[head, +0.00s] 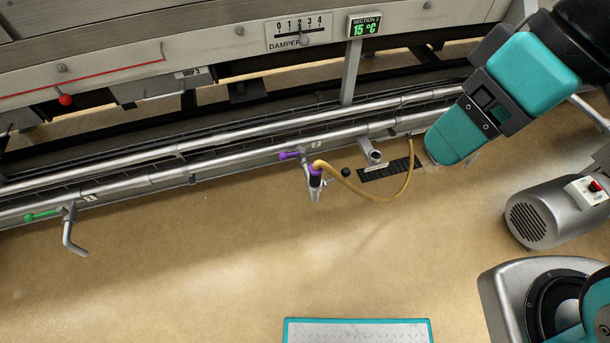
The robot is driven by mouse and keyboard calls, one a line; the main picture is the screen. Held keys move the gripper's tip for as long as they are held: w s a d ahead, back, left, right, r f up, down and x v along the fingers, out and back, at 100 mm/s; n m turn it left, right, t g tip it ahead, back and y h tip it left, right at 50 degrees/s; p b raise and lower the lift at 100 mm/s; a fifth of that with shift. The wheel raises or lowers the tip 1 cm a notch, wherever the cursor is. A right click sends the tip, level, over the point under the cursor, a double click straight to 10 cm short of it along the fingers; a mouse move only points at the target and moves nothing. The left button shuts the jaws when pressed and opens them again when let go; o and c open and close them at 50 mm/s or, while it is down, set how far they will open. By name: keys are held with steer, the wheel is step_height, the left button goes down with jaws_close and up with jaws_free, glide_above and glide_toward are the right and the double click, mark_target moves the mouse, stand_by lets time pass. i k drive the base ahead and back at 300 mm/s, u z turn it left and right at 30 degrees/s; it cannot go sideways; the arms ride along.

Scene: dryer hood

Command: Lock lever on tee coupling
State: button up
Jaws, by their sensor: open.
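A hose coupling (315,181) with a purple collar and dark and silver parts hangs below the lower pipe at the tag 2. A yellow hose (368,201) leaves its top and loops right towards my arm. A purple lever (289,155) points left just above it. A small black knob (345,171) shows right of the coupling; what it belongs to is unclear. I cannot tell which part is the lock lever or its state. My gripper (437,160) is at the upper right, right of the coupling and apart from it. Its fingertips are barely visible and nothing shows in it.
A capped silver pipe stub (371,153) and a dark floor grate (391,169) lie between coupling and gripper. A green lever (40,216) with a bent spout is at far left. A grey motor (543,213) stands right. The tan floor in front is open; a teal-edged plate (357,320) lies at the bottom.

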mark_target(346, 172)
steer(key=u, duration=0.2)
steer(key=k, duration=0.6)
steer(key=u, duration=0.6)
steer(key=i, duration=1)
steer(key=z, duration=0.3)
